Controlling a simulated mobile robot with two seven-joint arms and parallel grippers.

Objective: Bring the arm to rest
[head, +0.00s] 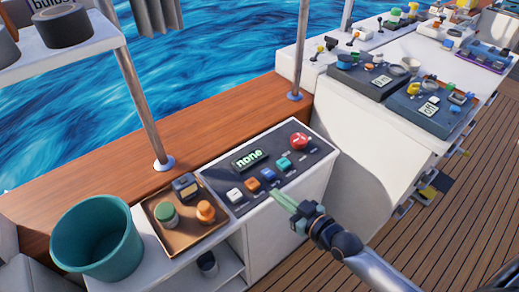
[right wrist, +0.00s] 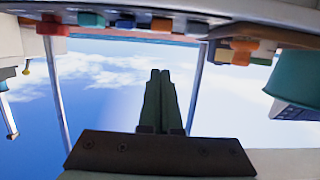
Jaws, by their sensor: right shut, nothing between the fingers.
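My right arm comes in from the lower right in the head view. Its gripper (head: 284,200) is near the front edge of a dark control panel (head: 262,192), beside its row of coloured buttons. The green fingers are shut and empty; they also show together in the right wrist view (right wrist: 160,75), against sky. Whether the fingertips touch the panel I cannot tell. The panel has a small display (head: 249,159) reading "none" and a red round button (head: 299,141). My left gripper is not in view.
A teal bucket (head: 97,238) stands left of a wooden tray (head: 172,236) with small coloured parts. More panels with knobs (head: 368,75) fill the white counter at the back right. Metal posts (head: 140,95) rise from the wooden ledge.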

